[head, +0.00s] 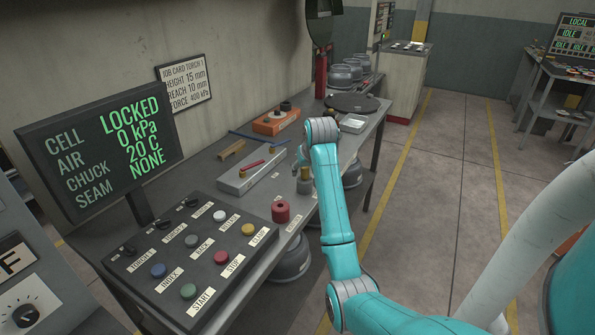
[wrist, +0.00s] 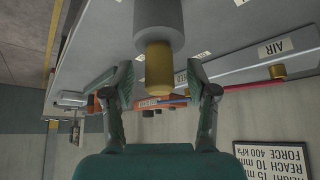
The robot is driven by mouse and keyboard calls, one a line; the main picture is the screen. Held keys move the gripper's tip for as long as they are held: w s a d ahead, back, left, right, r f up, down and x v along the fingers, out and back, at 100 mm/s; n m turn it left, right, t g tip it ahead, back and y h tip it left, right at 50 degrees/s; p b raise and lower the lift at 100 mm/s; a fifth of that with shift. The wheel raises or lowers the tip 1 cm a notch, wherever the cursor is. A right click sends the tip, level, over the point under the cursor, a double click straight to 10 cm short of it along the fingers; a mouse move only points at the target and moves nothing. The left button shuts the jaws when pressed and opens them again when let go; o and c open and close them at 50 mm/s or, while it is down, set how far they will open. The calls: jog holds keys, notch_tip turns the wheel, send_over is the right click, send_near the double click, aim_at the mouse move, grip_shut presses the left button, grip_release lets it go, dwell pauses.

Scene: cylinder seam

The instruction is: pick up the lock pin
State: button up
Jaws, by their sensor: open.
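The lock pin appears to be the brass-coloured upright piece (head: 304,173) on a grey cylinder on the bench. I cannot tell whether the brass and grey are one part. In the wrist view, which is upside down, the brass end (wrist: 159,72) hangs from the grey cylinder (wrist: 158,22) between the two fingers in the picture. My gripper (wrist: 158,85) is open, with clear gaps on both sides of the brass. In the head view my gripper (head: 299,156) is just behind the brass piece, partly hidden by my arm.
A grey block (head: 239,180) with a red lever lies to the left. A button panel (head: 190,258) is in front, and an orange block (head: 276,122) and dark round plate (head: 352,103) are behind.

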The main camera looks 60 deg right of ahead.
jog(key=shift+d+f, duration=0.1)
grip_shut()
